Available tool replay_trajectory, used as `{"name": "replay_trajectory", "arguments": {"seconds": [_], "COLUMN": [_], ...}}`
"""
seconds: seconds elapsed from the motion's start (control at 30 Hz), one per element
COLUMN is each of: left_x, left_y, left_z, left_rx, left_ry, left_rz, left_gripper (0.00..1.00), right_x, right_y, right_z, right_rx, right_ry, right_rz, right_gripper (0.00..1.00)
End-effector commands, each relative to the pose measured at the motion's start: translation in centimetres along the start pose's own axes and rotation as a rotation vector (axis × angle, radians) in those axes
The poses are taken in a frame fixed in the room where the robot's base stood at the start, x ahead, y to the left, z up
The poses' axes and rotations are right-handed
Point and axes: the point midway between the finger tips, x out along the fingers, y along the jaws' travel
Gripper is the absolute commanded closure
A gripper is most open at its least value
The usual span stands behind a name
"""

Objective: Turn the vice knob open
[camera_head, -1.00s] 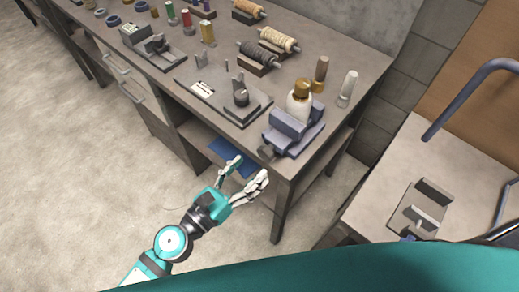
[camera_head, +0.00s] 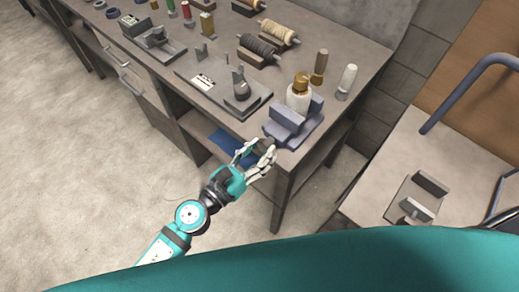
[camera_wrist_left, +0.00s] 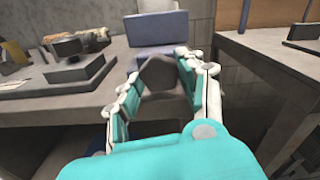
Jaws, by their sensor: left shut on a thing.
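The blue-grey vice (camera_head: 290,122) stands at the front right corner of the workbench, with a white bottle with a gold cap (camera_head: 299,95) in its jaws. The dark vice knob (camera_wrist_left: 159,73) faces me below the vice (camera_wrist_left: 158,30) in the left wrist view. In the head view the fingers mostly cover it. My left gripper (camera_head: 261,152) is at the vice's front, and in the left wrist view its fingers (camera_wrist_left: 158,88) lie on both sides of the knob, shut on it. My right gripper is not in view.
The workbench (camera_head: 215,105) carries thread spools (camera_head: 258,48), a dark stand (camera_head: 240,90) and small tools left of the vice. A second table (camera_head: 450,160) stands to the right with a grey bracket (camera_head: 417,198). Open floor lies to the left.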

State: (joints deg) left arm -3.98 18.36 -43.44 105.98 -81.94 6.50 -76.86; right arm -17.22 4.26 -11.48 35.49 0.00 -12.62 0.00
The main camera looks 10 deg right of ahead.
Motion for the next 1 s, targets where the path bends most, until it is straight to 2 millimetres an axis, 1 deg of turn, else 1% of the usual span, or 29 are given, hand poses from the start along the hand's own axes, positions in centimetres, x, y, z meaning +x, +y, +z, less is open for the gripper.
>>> {"name": "replay_trajectory", "arguments": {"seconds": [0.03,0.1,0.27,0.43,1.0], "left_x": [0.0,0.0,0.0,0.0,0.0], "left_y": [0.0,0.0,0.0,0.0,0.0], "left_z": [0.0,0.0,0.0,0.1,0.1], "left_rx": [0.0,0.0,-0.01,-0.064,-0.461], "left_ry": [0.0,0.0,0.0,0.0,-0.001], "left_rz": [0.0,0.0,0.001,0.001,0.001], "left_gripper": [0.86,0.93,0.93,0.93,0.93], "right_x": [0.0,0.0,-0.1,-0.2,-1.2], "right_y": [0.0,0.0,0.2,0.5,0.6], "right_z": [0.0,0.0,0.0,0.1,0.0], "right_rx": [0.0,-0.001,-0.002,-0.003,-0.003], "right_ry": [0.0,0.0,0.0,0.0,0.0], "right_rz": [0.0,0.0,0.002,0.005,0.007], "right_gripper": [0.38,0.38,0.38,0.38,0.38]}}
